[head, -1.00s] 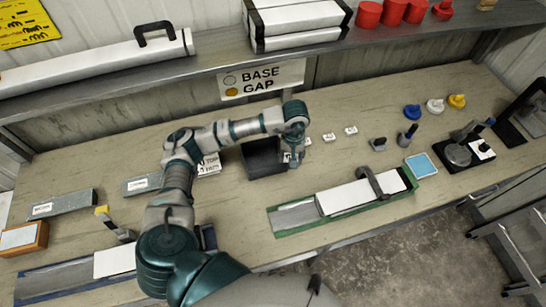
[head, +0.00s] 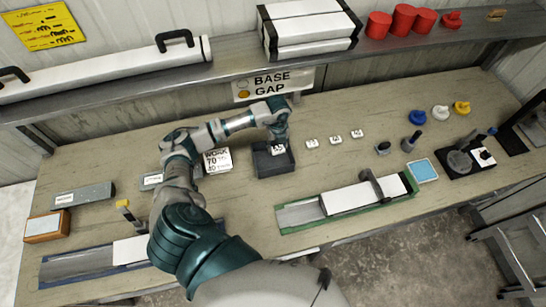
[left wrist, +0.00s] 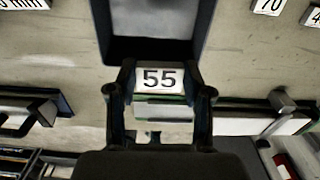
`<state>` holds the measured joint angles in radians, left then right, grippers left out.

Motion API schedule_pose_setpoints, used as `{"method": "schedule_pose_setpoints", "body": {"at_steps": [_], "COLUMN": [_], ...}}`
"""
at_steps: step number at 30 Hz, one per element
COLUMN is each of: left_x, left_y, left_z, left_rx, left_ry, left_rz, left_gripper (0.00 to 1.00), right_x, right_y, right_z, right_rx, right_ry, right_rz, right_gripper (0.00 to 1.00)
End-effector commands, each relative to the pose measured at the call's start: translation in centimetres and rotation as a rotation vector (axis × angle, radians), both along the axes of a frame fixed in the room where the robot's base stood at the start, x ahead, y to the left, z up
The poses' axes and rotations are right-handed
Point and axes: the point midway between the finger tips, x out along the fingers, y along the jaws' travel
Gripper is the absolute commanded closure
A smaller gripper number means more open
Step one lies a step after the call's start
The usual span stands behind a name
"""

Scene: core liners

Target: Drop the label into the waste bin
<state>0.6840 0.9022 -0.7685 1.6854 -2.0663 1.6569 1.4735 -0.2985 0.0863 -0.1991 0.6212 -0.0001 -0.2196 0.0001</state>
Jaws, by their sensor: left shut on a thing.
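The label (left wrist: 160,78), a small white block reading 55, is held between the two fingers of my left gripper (left wrist: 160,92) in the left wrist view. In the head view my left gripper (head: 278,144) points down over the dark grey waste bin (head: 274,171), with the label (head: 278,150) just under its fingers. The open bin (left wrist: 150,52) also shows at the top of the left wrist view, beyond the label. I cannot tell exactly how high the label is above the bin's rim. My right gripper is not in view.
Several small white labels (head: 335,140) lie in a row to the right of the bin. A printed card (head: 217,160) lies left of it. A green-edged liner tray (head: 297,214) lies in front. A shelf (head: 200,80) runs along the back above the bench.

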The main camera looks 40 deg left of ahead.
Motion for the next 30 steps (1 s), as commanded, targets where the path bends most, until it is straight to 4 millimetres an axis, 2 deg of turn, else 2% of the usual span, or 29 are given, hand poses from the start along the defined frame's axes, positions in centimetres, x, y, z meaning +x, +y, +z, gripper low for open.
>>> {"method": "schedule_pose_setpoints", "body": {"at_steps": [3, 6, 9, 12, 17, 23, 30], "left_x": [-0.5, -0.8, -1.0, -1.1, -1.1, -1.2, -1.1], "left_y": [1.9, 3.0, 3.9, 4.3, 4.6, 4.7, 4.7], "left_z": [0.0, 0.0, -0.1, -0.1, -0.6, -2.4, -5.8], "left_rx": [0.002, 0.003, 0.003, 0.003, 0.002, 0.001, 0.0], "left_ry": [0.003, 0.004, 0.003, 0.002, 0.002, 0.005, 0.003], "left_rz": [0.394, 0.666, 0.865, 0.985, 1.046, 1.045, 1.042], "left_gripper": [0.98, 0.98, 0.98, 0.98, 0.98, 0.98, 0.98], "right_x": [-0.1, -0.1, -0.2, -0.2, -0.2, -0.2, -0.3], "right_y": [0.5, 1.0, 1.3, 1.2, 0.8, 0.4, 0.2], "right_z": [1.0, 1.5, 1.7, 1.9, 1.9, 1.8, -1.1], "right_rx": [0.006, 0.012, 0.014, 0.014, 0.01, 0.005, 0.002], "right_ry": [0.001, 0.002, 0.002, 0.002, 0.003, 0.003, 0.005], "right_rz": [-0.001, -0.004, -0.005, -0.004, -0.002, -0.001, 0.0], "right_gripper": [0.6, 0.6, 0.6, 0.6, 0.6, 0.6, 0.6]}}
